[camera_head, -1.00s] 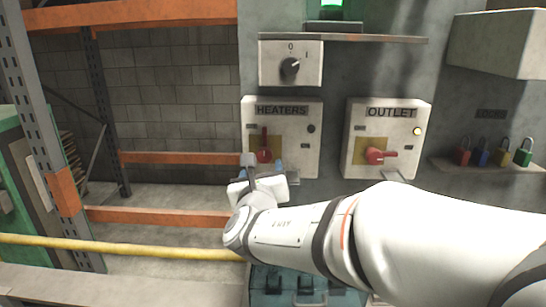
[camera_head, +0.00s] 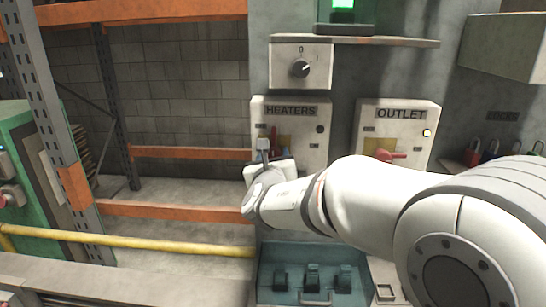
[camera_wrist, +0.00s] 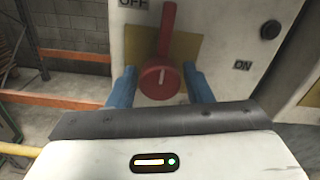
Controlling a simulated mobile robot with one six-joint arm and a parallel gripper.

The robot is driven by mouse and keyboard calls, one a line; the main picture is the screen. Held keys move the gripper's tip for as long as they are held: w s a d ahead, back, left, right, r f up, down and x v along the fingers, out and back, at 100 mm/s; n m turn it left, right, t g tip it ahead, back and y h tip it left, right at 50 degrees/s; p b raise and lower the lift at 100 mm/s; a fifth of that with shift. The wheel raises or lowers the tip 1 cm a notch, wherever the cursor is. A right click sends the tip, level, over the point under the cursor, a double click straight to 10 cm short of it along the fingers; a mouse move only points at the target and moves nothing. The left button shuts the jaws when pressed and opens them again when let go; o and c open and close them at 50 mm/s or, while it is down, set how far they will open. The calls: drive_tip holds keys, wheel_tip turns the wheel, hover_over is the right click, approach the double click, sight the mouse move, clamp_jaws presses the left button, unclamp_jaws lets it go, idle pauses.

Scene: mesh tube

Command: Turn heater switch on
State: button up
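The heater switch box, labelled HEATERS (camera_head: 291,111), is a pale panel on the grey wall. Its red rotary handle (camera_wrist: 167,50) points up toward the OFF label (camera_wrist: 133,4) in the wrist view; the ON label (camera_wrist: 243,65) is to its right. My gripper (camera_wrist: 160,86) is open, its two blue fingers apart on either side of the handle's round red hub. No clear contact shows. The lamp (camera_wrist: 270,30) on the box is dark.
The OUTLET box (camera_head: 401,113), with its red handle horizontal and a lit yellow lamp, is to the right. A 0/1 knob (camera_head: 300,69) sits above. A blue box (camera_head: 312,276) is below, and a yellow rail (camera_head: 130,243) at left.

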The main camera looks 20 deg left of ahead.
drive_tip(key=c, duration=0.7)
